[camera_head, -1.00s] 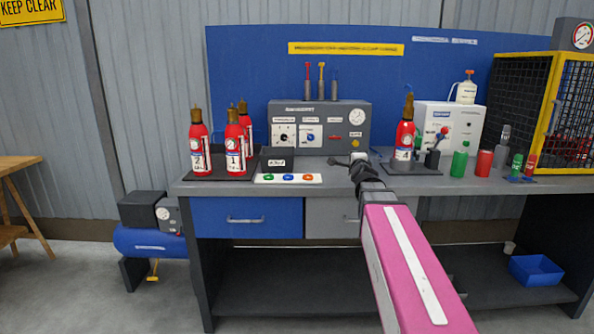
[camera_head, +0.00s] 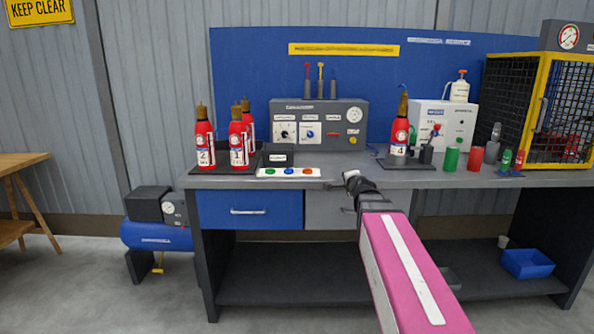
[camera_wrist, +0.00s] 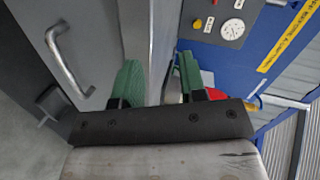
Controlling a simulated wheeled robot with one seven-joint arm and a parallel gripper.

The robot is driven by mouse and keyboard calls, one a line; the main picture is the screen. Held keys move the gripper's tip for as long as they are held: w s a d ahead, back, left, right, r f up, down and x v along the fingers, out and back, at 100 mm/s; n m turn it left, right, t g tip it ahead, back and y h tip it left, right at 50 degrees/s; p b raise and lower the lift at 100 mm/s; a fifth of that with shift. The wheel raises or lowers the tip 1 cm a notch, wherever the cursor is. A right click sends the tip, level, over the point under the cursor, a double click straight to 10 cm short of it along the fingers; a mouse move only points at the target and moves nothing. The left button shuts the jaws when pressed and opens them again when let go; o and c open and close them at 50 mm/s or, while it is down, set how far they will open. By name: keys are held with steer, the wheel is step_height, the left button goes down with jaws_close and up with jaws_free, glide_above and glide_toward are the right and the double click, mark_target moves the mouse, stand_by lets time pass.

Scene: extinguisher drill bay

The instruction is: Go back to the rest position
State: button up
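My gripper (camera_head: 352,179) is in front of the bench's front edge, near the grey drawer (camera_head: 330,207). In the wrist view its two green fingers (camera_wrist: 160,83) stand apart with nothing held between them. A red extinguisher labelled 4 (camera_head: 399,139) stands upright on a dark pad (camera_head: 405,165) at the right of the bench, apart from my gripper. Extinguishers 2 (camera_head: 205,145) and 1 (camera_head: 238,145) stand at the left, with a third (camera_head: 249,125) partly hidden behind. In the wrist view, a red patch partly hidden behind the right finger cannot be identified.
A grey control panel (camera_head: 335,115) stands at the back of the bench (camera_head: 440,178). Green (camera_head: 451,159) and red (camera_head: 475,158) cylinders and a yellow-framed cage (camera_head: 539,110) are at the right. A blue compressor (camera_head: 155,236) is on the floor at left. Floor in front is clear.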

steer(key=s+f+n+g, duration=0.7)
steer(key=s+f, duration=0.5)
steer(key=f, duration=0.3)
steer(key=s+f+n+g+h, duration=0.1)
steer(key=s+f+n+g, duration=0.6)
steer(key=s+f, duration=0.6)
step_height(320, 180, down, 3)
steer(key=shift+s+a+g, duration=0.2)
steer(key=shift+a+g, duration=0.2)
steer(key=shift+g, duration=0.2)
